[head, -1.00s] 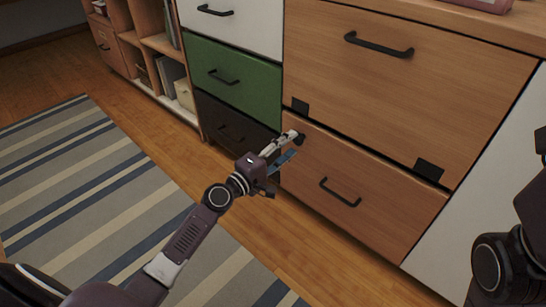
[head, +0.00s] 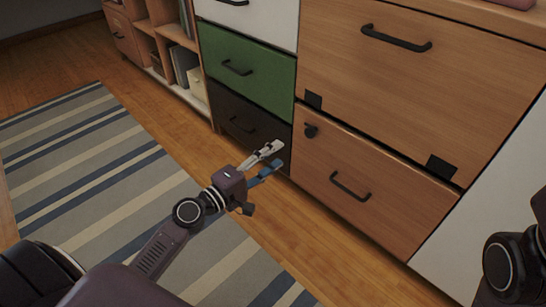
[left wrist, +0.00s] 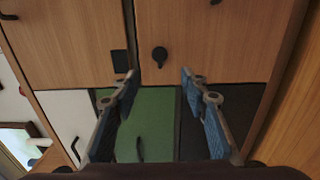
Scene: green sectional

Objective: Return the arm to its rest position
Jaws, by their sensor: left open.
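My left gripper (head: 274,157) is open and empty, in front of the cabinet's lower part in the head view. Its two blue-padded fingers are spread wide in the left wrist view (left wrist: 160,76). My left arm reaches up from the lower left over the rug. A small round black knob (head: 310,131) sits at the upper left of the lower wooden drawer (head: 375,185). The knob (left wrist: 159,55) lies beyond the fingertips in the left wrist view, apart from them. Part of my right arm (head: 510,265) shows at the right edge; its gripper is hidden.
The green drawer (head: 245,70) and the black drawer (head: 245,125) are close to the gripper, with protruding bar handles. An open shelf (head: 165,45) stands to the left. A striped rug (head: 90,150) covers the floor at left; floor in front of the cabinet is clear.

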